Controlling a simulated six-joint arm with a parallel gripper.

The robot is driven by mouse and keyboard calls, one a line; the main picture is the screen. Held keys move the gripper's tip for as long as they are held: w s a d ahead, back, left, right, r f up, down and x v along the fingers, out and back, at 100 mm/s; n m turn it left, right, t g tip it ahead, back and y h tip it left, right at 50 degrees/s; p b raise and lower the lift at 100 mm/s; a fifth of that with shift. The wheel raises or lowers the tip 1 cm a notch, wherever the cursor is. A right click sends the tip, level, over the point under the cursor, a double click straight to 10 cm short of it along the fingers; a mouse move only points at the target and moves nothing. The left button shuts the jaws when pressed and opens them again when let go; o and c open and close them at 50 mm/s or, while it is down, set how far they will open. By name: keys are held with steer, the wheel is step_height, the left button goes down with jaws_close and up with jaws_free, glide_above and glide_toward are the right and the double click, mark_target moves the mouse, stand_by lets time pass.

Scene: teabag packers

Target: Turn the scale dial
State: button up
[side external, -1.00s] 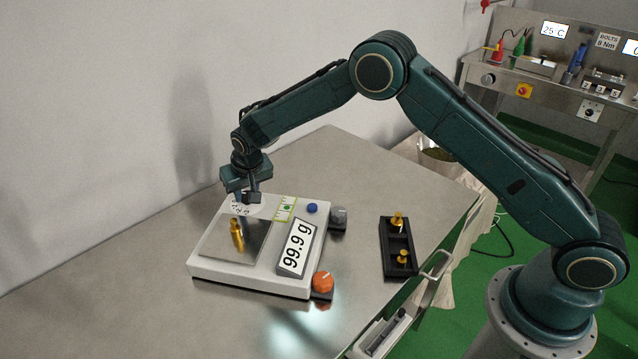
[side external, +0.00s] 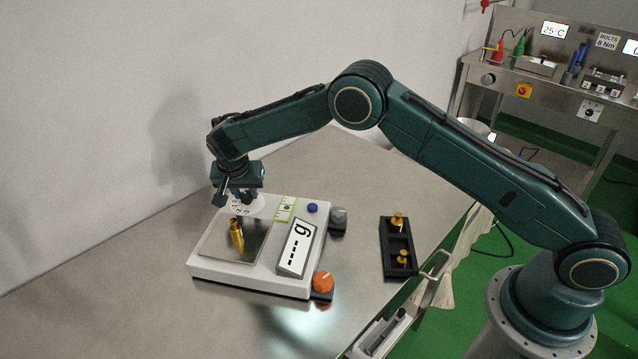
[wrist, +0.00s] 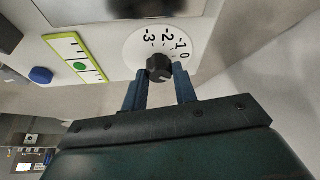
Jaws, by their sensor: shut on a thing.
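In the wrist view the face shows 0, -1, -2 and -3; where the knob points is not clear. My gripper (wrist: 160,78) is shut on the dial, one finger on each side. In the side view my gripper (side external: 240,196) is over the scale's back corner and mostly hides the dial.
A brass weight (side external: 237,234) stands on the pan. The scale has a green-framed level (side external: 285,209), a blue button (side external: 312,208), an orange knob (side external: 323,282) and a grey knob (side external: 338,216). A black holder (side external: 386,262) with brass weights is to the right. The left front table is clear.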

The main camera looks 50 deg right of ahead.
stand_by(0.4)
steer(key=o, duration=1)
steer(key=shift+r, duration=0.15)
steer(key=v, duration=1.3)
steer(key=shift+a+r, duration=0.1)
steer(key=shift+r, duration=0.25)
steer(key=shift+s, duration=0.1)
